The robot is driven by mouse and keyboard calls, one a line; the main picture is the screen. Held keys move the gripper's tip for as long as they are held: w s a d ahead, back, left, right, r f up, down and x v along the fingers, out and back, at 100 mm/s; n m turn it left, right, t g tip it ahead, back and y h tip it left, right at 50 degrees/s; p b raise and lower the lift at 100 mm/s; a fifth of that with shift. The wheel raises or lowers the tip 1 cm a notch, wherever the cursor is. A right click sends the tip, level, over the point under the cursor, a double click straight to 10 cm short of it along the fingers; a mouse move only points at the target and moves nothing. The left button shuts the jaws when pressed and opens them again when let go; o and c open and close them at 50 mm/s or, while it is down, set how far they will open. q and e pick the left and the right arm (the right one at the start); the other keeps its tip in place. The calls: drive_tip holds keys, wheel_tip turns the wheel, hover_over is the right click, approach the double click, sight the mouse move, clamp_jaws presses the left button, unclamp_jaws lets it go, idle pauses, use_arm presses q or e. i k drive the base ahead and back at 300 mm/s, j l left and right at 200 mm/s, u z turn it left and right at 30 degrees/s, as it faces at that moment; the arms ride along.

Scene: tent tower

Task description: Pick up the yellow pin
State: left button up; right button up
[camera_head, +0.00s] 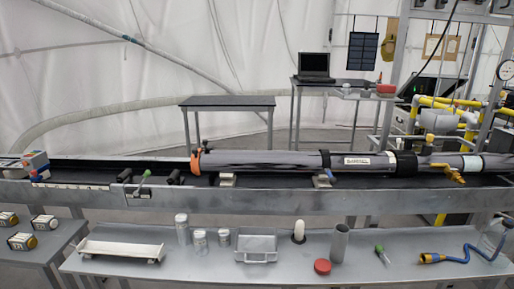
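I cannot single out a yellow pin with certainty at this size. A small yellow-orange fitting (455,175) hangs at the right end of the long grey tube. A yellow connector (430,258) ends a blue hose (468,250) at the right of the front bench. Neither of my grippers shows in the head view.
The long grey tube (265,160) lies on a metal rail across the view. The front bench (205,272) holds a white tray (120,249), jars, a clear box (256,244), a grey cylinder (339,243), a red lid (322,266) and a green-handled tool (381,252). Yellow pipes (445,103) stand back right.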

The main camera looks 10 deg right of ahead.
sight(429, 137)
drive_tip(key=z, duration=1.45)
